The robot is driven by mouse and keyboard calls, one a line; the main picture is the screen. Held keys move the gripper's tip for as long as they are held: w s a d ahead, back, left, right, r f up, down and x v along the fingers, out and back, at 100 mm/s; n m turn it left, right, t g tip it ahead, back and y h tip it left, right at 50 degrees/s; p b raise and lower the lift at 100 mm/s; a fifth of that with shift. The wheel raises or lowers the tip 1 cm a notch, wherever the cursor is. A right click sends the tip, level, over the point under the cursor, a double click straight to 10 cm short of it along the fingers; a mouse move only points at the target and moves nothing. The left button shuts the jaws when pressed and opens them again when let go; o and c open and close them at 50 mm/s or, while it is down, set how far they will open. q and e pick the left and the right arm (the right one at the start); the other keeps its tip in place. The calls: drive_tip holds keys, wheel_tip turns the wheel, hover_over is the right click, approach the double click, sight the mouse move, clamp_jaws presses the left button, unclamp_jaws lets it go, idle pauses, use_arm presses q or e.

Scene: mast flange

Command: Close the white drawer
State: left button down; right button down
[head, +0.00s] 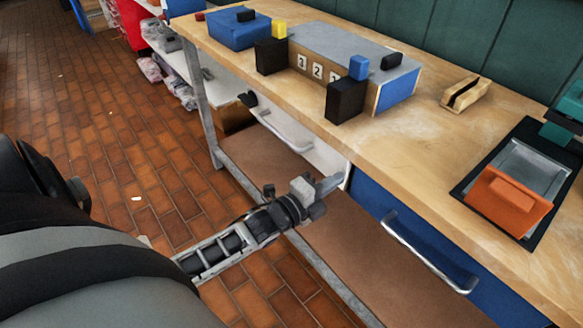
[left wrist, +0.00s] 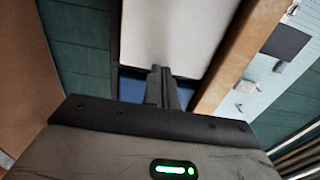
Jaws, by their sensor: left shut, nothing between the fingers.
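The white drawer (head: 322,158) is under the workbench top, with a pale bar handle (head: 285,133) on its front. I cannot tell from this angle how far it stands out. My left gripper (head: 332,184) is shut and empty, its fingertips at the right end of the white drawer's front, beside the blue drawer. In the left wrist view, the shut fingers (left wrist: 160,72) point at a large white panel (left wrist: 180,30), with blue behind them. Whether they touch it cannot be told. My right gripper is not in view.
A blue drawer (head: 375,205) with a metal handle (head: 430,250) is to the right. A brown lower shelf (head: 370,245) runs below. The wooden benchtop (head: 400,140) holds a blue box (head: 238,32), a numbered grey block (head: 340,50) and an orange piece (head: 507,203). The tiled floor at left is mostly clear.

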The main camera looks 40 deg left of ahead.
use_arm(q)
drive_tip(key=v, duration=1.3)
drive_tip(key=shift+s+p, duration=0.3)
